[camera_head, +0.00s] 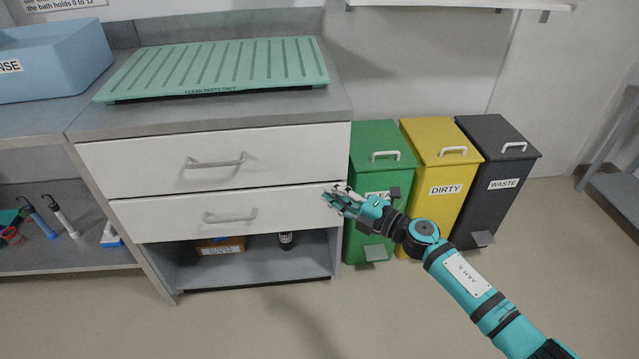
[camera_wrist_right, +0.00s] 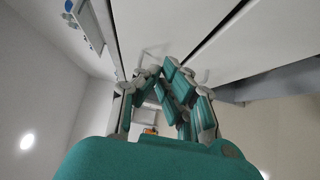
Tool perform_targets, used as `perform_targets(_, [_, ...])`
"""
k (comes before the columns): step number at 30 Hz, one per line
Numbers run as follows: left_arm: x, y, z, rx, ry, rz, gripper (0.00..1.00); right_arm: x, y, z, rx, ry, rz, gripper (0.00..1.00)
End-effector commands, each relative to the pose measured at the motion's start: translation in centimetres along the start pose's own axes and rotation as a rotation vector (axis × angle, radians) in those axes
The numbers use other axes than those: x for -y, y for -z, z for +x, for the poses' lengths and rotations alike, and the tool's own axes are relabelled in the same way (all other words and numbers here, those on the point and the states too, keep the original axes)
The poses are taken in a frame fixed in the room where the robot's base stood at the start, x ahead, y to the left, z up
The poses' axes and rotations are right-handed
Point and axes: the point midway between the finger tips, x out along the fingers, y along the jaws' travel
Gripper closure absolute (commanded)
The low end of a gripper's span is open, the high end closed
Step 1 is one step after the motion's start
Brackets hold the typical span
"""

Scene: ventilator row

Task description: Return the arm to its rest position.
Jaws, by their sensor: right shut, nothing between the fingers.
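My right arm (camera_head: 465,282) comes in from the lower right in the head view. It reaches up and left toward the drawer cabinet. My right gripper (camera_head: 332,196) is shut and empty. It shows in front of the right end of the lower drawer (camera_head: 165,216) and overlaps the green bin. In the right wrist view the gripper fingers (camera_wrist_right: 172,88) are close together, with the pale cabinet fronts beyond them. I cannot tell the exact gap between the fingertips and the drawer. My left gripper is not in view.
The upper drawer (camera_head: 115,157) and lower drawer look closed. A green bin (camera_head: 375,140), a yellow bin (camera_head: 432,135) and a dark grey bin (camera_head: 500,140) stand right of the cabinet. A green ribbed mat (camera_head: 215,68) lies on top. Open floor (camera_head: 300,325) lies in front.

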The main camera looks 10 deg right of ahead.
Motion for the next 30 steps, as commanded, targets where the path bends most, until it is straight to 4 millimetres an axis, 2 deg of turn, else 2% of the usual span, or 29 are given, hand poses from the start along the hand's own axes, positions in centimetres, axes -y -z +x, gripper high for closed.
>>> perform_targets(3, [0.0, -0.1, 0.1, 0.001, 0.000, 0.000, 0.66, 0.0, 0.0, -0.8, 0.000, 0.000, 0.001, 1.00])
perform_targets(8, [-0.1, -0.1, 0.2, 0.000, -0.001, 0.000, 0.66, 0.2, 0.0, -1.1, 0.008, -0.002, 0.013, 1.00])
perform_targets(11, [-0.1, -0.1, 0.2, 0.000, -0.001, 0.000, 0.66, 1.9, -0.4, -1.7, 0.087, -0.012, 0.114, 1.00])
perform_targets(14, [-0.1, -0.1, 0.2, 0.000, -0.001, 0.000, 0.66, 6.4, -1.5, -3.8, 0.281, -0.015, 0.343, 1.00])
perform_targets(17, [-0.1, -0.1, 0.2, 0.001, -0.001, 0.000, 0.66, 12.5, -2.1, -7.4, 0.508, 0.019, 0.591, 1.00])
perform_targets(18, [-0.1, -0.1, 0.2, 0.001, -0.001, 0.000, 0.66, 15.1, -2.0, -9.0, 0.594, 0.042, 0.682, 1.00])
perform_targets(20, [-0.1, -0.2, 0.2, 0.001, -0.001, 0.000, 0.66, 18.8, -1.3, -11.6, 0.714, 0.084, 0.808, 1.00])
perform_targets(24, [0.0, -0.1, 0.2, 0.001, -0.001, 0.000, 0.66, 26.9, 2.1, -17.8, 0.964, 0.207, 1.065, 1.00])
perform_targets(27, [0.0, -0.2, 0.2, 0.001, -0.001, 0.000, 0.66, 31.6, 5.8, -22.2, 1.117, 0.306, 1.222, 1.00])
perform_targets(30, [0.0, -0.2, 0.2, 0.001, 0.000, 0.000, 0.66, 35.0, 9.5, -25.8, 1.238, 0.398, 1.348, 1.00])
